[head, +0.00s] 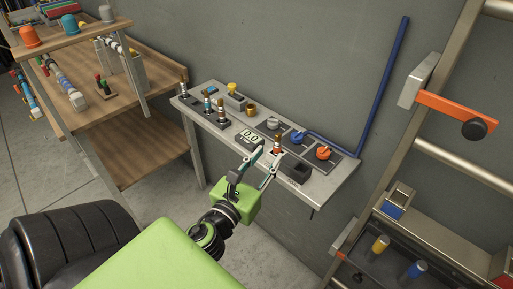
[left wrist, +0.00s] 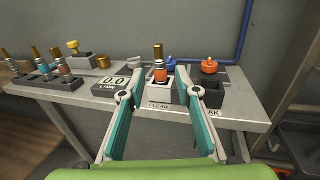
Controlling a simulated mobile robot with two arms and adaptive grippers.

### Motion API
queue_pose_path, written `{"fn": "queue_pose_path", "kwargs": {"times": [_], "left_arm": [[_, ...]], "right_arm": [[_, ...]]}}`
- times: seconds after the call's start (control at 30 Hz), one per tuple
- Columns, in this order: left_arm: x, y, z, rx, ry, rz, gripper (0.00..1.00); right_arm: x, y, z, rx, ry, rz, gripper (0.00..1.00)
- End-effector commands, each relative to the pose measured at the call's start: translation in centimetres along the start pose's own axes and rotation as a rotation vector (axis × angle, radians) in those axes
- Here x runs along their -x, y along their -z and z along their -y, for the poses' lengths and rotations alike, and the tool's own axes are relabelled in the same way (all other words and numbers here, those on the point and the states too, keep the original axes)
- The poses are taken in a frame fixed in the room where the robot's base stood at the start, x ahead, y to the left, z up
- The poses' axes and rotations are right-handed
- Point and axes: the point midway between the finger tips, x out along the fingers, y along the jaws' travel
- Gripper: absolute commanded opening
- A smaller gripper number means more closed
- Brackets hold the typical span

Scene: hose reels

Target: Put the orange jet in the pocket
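The orange jet, a brass nozzle with an orange band (left wrist: 159,68), stands upright at the pale block marked CLEAR (left wrist: 159,93). It also shows in the head view (head: 277,143). To its right is a dark open-topped box (left wrist: 211,96), also in the head view (head: 293,171); its label is partly hidden by a finger. My left gripper (left wrist: 161,92) is open and empty, one finger on each side of the jet in the left wrist view. In the head view the left gripper (head: 270,154) is just in front of the jet. My right gripper is not in view.
Several other jets stand in a dark rack (left wrist: 45,82) at the bench's left. A display reading 0.0 (left wrist: 113,84), blue knob (head: 297,138) and orange knob (head: 323,153) are nearby. A blue hose (head: 384,85) runs up the wall. A metal rack (head: 440,160) stands right.

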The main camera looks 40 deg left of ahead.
Motion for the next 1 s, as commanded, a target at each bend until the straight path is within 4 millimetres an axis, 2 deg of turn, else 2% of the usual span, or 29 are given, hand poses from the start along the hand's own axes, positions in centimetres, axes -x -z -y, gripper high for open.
{"fn": "queue_pose_path", "kwargs": {"times": [0.1,0.3,0.67,0.73,0.77,0.87,0.97,1.0], "left_arm": [[2.2,0.4,0.0,0.002,0.000,-0.003,0.30],[4.5,0.2,0.0,0.002,0.000,-0.001,0.30],[5.3,0.0,0.0,0.001,-0.001,0.000,0.30],[5.2,0.8,-0.1,0.018,-0.003,-0.014,0.30],[5.1,1.6,-0.1,0.036,-0.004,-0.027,0.30],[4.6,6.4,-0.5,0.153,-0.020,-0.112,0.30],[4.5,14.4,-1.0,0.361,-0.069,-0.250,0.30],[4.8,18.0,-1.2,0.461,-0.101,-0.309,0.30]], "right_arm": [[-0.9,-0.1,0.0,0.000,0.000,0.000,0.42],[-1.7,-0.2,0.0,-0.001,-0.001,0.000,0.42],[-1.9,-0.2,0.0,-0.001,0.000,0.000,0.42],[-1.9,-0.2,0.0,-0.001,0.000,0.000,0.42],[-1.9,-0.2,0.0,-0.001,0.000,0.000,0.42],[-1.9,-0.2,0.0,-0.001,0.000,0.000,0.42],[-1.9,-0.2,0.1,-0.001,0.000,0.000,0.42],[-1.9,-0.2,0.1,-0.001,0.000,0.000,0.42]]}}
